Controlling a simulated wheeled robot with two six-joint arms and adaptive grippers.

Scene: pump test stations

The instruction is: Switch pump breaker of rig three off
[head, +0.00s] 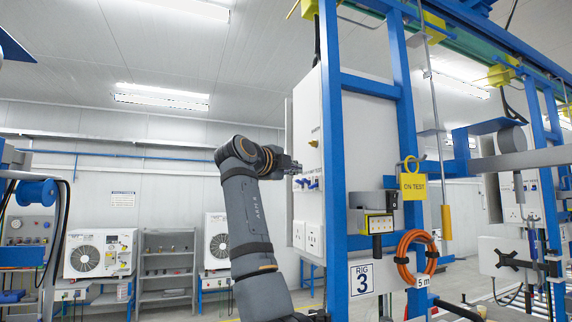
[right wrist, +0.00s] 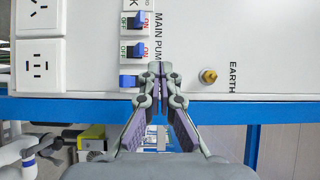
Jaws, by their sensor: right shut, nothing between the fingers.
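The rig three panel is the white box (head: 307,130) behind the blue frame, with the sign "RIG 3" (head: 362,279) below. Its row of blue breakers (head: 308,183) shows just below my right gripper (head: 297,166). In the right wrist view the panel appears turned sideways. A breaker (right wrist: 137,50) stands by the "PUMP" label, another (right wrist: 138,21) by "MAIN", and a third (right wrist: 129,81) lies lower. My right gripper (right wrist: 160,70) is shut and empty, its tips over the end of the "PUMP" label. I cannot tell contact or the lever positions for sure. My left gripper is out of view.
White sockets (right wrist: 40,68) and a brass earth stud (right wrist: 208,76) flank the breakers. A blue upright (head: 333,150) stands close right of my gripper. A yellow "ON TEST" tag (head: 413,186) and an orange hose coil (head: 416,258) hang on the frame.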

